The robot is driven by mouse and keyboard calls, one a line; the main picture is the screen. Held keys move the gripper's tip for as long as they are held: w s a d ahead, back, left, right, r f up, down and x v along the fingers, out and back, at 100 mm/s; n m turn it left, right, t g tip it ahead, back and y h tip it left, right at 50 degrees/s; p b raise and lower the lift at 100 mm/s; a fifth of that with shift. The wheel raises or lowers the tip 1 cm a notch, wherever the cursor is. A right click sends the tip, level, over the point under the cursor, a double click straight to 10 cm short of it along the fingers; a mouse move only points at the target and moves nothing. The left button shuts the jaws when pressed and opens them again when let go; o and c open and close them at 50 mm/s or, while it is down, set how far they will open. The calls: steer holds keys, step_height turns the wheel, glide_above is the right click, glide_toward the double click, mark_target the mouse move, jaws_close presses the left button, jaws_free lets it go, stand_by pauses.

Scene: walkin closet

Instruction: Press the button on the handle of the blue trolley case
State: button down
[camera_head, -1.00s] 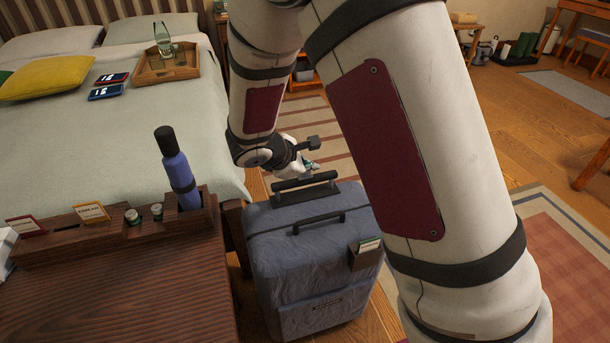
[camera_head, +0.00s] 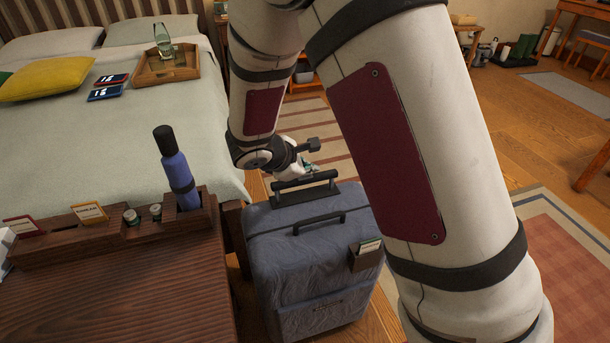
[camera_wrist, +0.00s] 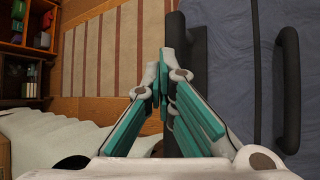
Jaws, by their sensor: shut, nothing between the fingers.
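The blue trolley case (camera_head: 310,255) stands upright beside the bed and the dark wooden table. Its black pull handle (camera_head: 306,180) sits low over the top, with a second black carry handle (camera_head: 318,222) nearer the camera. My gripper (camera_head: 308,172) is at the pull handle, partly hidden by my own wrist. In the wrist view my gripper (camera_wrist: 166,78) is shut and empty, its teal fingers close beside or over the pull handle (camera_wrist: 180,90). The case top (camera_wrist: 228,60) and carry handle (camera_wrist: 288,90) show to the right. I cannot make out the button or tell whether the fingertips touch the handle.
The bed (camera_head: 120,135) is on the left, with a tray (camera_head: 168,64) on it. A blue bottle (camera_head: 178,172) stands in an organiser on the table (camera_head: 130,290). A striped rug (camera_head: 325,135) lies behind the case. Open floor is at the right.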

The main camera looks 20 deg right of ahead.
mark_target(307, 178)
steer(key=shift+r+p, duration=0.45)
steer(key=shift+r, duration=0.3)
steer(key=shift+r+p, duration=1.8)
steer(key=shift+r, duration=0.7)
